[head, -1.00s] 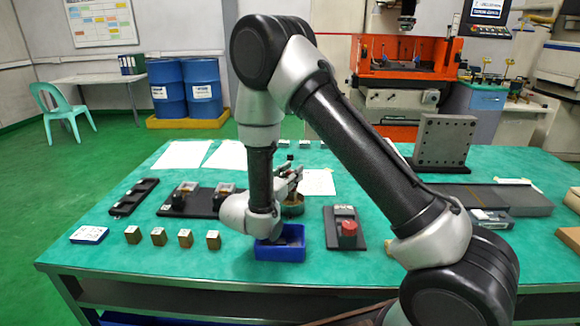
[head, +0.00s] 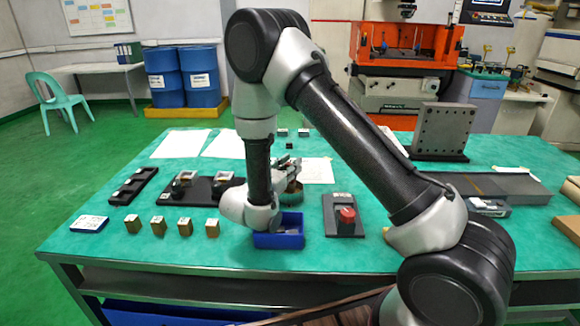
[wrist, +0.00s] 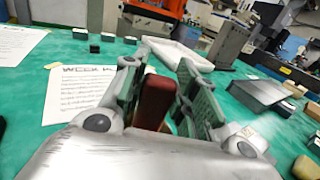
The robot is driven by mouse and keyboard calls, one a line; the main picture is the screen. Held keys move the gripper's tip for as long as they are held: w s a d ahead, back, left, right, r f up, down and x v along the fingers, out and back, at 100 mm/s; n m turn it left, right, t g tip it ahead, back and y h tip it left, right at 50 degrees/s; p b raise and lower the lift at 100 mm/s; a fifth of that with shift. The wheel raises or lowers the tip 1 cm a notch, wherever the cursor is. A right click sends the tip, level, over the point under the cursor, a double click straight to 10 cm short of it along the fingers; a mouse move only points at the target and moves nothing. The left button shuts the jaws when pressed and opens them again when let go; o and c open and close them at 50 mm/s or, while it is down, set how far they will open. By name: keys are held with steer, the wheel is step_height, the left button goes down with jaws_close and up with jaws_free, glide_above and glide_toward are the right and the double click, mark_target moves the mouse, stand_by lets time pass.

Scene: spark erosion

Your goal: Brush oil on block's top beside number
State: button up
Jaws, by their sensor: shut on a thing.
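My gripper (head: 290,165) is over the middle of the green bench. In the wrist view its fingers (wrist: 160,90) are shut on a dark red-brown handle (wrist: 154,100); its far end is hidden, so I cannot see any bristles. A round olive-brown pot (head: 294,192) stands just below the gripper, partly hidden by the wrist. Several brass-coloured blocks with pale tops stand in a row at the front left, among them the leftmost block (head: 132,224) and the rightmost block (head: 212,228). Their numbers are too small to read.
A blue bin (head: 290,240) is under my wrist. A box with a red knob (head: 346,215) stands to its right. A black fixture (head: 203,192), a slotted black holder (head: 133,187) and a white-topped blue box (head: 88,224) are at left. Paper sheets (head: 180,143) lie behind.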

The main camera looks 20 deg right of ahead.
steer(key=shift+f, duration=0.65)
stand_by(1.1)
steer(key=shift+r, duration=0.15)
steer(key=shift+r, duration=3.45)
